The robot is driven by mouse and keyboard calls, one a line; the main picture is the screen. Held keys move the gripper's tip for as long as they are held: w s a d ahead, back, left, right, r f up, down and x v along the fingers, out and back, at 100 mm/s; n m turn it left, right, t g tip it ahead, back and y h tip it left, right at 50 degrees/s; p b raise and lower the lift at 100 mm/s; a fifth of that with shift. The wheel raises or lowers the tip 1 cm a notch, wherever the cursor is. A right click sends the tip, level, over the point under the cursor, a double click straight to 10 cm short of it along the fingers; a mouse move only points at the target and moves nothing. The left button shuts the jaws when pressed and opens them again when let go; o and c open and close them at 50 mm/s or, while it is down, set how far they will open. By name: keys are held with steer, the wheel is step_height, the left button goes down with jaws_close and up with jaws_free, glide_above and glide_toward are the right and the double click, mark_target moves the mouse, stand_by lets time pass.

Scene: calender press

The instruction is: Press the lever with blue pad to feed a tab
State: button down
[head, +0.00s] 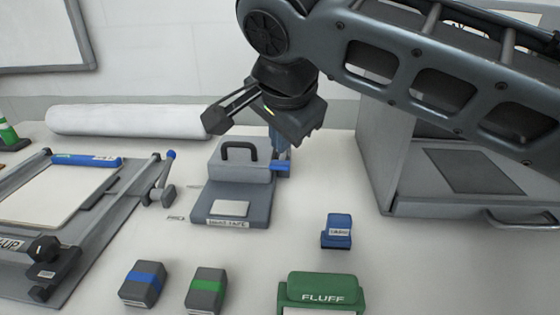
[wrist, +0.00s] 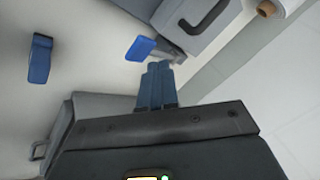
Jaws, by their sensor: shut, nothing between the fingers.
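The grey tab feeder (head: 232,185) stands on the table with a black handle on top and a pale tab on its front plate. The lever's blue pad (head: 282,168) sticks out at its right side. It also shows in the wrist view (wrist: 140,48), just beyond my fingertips. My gripper (head: 283,152) is shut and empty, its blue fingers pointing down close behind or above the pad. In the wrist view the two fingers (wrist: 160,64) lie side by side. I cannot tell whether they touch the pad or lever; the lever arm is mostly hidden.
A large grey machine (head: 445,207) with a drawer handle stands at right. A small blue block (head: 337,231) and a green FLUFF pad (head: 322,290) are in front. A clamp frame (head: 75,215) is at left, a white roll (head: 130,119) behind.

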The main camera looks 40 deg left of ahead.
mark_target(281, 162)
steer(key=shift+f, duration=0.2)
steer(key=shift+s+f, duration=0.1)
steer(key=shift+f, duration=0.1)
steer(key=shift+s+d+f+b, duration=0.15)
steer(key=shift+f+b, duration=0.1)
steer(key=shift+f, duration=0.4)
steer(key=shift+s+d+f+b, duration=0.15)
steer(key=shift+f+b, duration=0.1)
steer(key=shift+f, duration=0.4)
stand_by(1.8)
steer(key=shift+a+r, duration=0.1)
steer(key=shift+r, duration=0.05)
stand_by(0.4)
steer(key=shift+w+a+r+p, duration=0.1)
steer(key=shift+w+r+p, duration=0.1)
steer(key=shift+r+p, duration=0.65)
steer(key=shift+w+a+r+p, duration=0.1)
steer(key=shift+w+r+p, duration=0.1)
steer(key=shift+r+p, duration=0.65)
steer(key=shift+f, duration=0.1)
steer(key=shift+w+a+r+p, duration=0.1)
steer(key=shift+w+r+p, duration=0.1)
steer(key=shift+r+p, duration=0.6)
steer(key=shift+w+a+r+p, duration=0.15)
steer(key=shift+r+p, duration=0.5)
steer(key=shift+r, duration=0.15)
steer(key=shift+w+a+r+p, duration=0.1)
steer(key=shift+w+r+p, duration=0.1)
steer(key=shift+r+p, duration=0.6)
